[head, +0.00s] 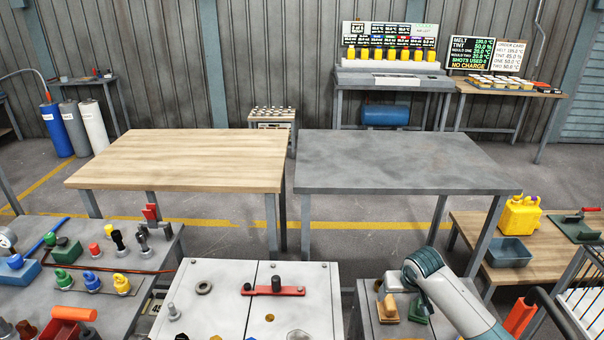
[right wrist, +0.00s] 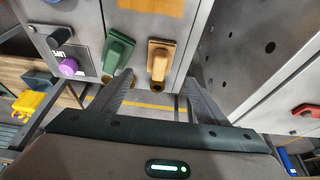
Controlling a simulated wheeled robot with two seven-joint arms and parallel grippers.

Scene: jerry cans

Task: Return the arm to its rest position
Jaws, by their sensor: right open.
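My right arm (head: 450,295) comes in from the lower right in the head view, over a grey cabinet. Its gripper is hard to make out there. In the right wrist view my right gripper (right wrist: 158,80) is open, with two grey fingers apart and nothing between them. The fingers point toward a green handle (right wrist: 118,52) and a tan handle (right wrist: 160,60) on the cabinet. I cannot tell whether they touch. In the head view the tan handle (head: 387,308) and the green handle (head: 418,310) show beside the forearm. My left gripper is not in view.
A grey panel box (head: 225,290) with a red lever (head: 272,290) stands left of the arm. A yellow jerry can (head: 520,213) and a grey bin (head: 508,251) sit on the right bench. The wooden table (head: 190,160) and grey table (head: 390,160) are bare.

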